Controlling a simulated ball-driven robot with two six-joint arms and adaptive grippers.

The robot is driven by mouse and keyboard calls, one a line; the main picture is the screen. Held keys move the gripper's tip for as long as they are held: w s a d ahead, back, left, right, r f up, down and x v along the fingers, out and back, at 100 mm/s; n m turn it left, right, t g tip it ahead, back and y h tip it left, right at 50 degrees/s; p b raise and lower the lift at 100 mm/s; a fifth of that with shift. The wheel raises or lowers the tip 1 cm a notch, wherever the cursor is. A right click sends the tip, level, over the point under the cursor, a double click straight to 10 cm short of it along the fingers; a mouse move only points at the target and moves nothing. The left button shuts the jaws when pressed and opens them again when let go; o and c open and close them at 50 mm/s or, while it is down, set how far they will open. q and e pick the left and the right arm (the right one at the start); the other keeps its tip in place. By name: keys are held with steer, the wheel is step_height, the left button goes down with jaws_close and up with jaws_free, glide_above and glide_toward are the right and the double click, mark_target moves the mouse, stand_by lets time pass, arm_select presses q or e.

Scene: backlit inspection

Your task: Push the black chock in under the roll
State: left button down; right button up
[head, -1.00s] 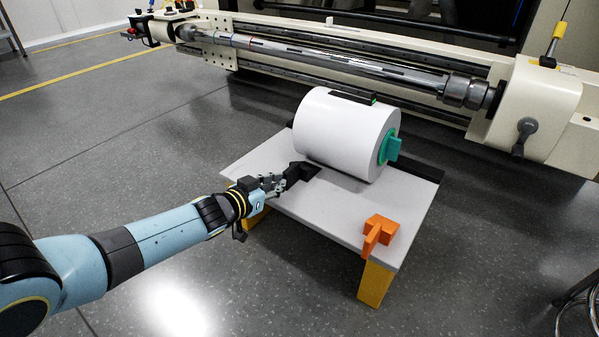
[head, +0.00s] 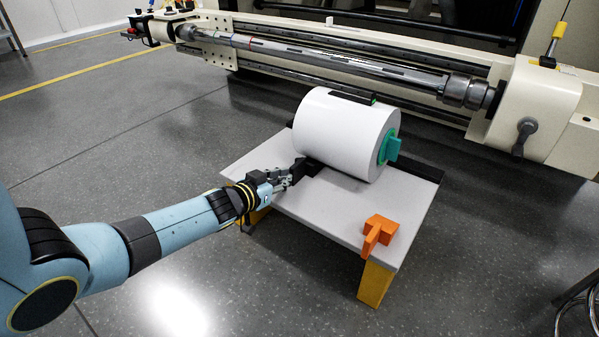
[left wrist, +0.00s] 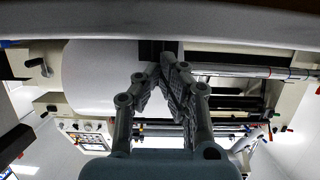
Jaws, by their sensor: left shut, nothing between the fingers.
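The white roll (head: 338,130) lies on its side on a low grey table, with a green core plug (head: 391,147) at its near end. The black chock (head: 309,167) lies on the tabletop at the roll's lower left side, close against it; how far it reaches under is hidden. My left gripper (head: 292,174) is shut and empty, its fingertips at the chock's outer side. In the left wrist view the fingertips (left wrist: 160,62) are together just at the dark chock (left wrist: 158,47), and the roll (left wrist: 95,75) is beside it. My right gripper is not in view.
The low table (head: 325,215) has yellow legs and a bare front area. An orange block (head: 379,234) sits near its right front corner. A machine with a long metal shaft (head: 330,65) stands behind. Open floor lies to the left.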

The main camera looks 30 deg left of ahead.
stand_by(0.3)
arm_select(q)
steer(key=shift+s+a+p, duration=0.15)
steer(key=shift+s+p, duration=0.2)
steer(key=shift+s, duration=1.6)
